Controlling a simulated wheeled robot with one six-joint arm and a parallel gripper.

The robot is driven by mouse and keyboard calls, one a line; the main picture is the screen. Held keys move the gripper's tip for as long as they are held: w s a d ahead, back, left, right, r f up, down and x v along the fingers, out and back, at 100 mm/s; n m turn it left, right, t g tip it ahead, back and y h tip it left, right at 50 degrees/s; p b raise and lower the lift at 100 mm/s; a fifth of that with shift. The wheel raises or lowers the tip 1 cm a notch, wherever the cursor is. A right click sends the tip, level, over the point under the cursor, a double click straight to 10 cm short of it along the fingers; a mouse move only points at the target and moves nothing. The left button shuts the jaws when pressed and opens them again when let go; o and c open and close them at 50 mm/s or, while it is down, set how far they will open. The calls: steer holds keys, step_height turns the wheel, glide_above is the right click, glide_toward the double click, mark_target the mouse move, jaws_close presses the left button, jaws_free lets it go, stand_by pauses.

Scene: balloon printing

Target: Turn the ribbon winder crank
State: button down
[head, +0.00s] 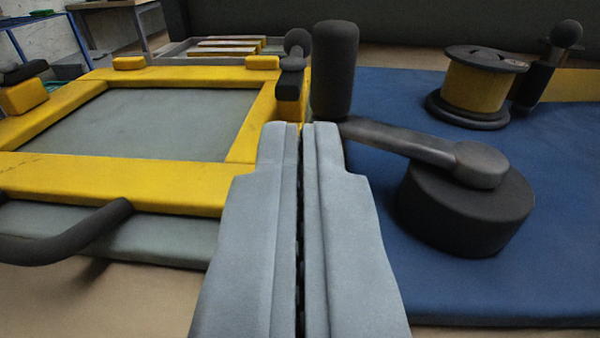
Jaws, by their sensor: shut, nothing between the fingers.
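The ribbon winder crank stands on a blue mat (420,290) at the right. It has a dark round base (460,218), a grey crank arm (400,140) reaching left from the base's top, and an upright dark cylindrical handle (334,70) at the arm's left end. My gripper (301,126) is shut and empty, pointing forward at the picture's middle. Its fingertips appear just below and left of the handle's foot and cover part of the view there. I cannot tell whether they touch it.
A yellow spool (472,86) with dark flanges stands behind the crank. A dark ball-topped post (540,75) is beside it. At left is a yellow frame (120,180) around a grey panel (165,122), with a dark curved handle (70,235) in front.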

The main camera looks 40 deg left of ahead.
steer(key=s+a+v, duration=0.1)
steer(key=v, duration=0.7)
steer(key=shift+s+a+r, duration=0.1)
stand_by(0.4)
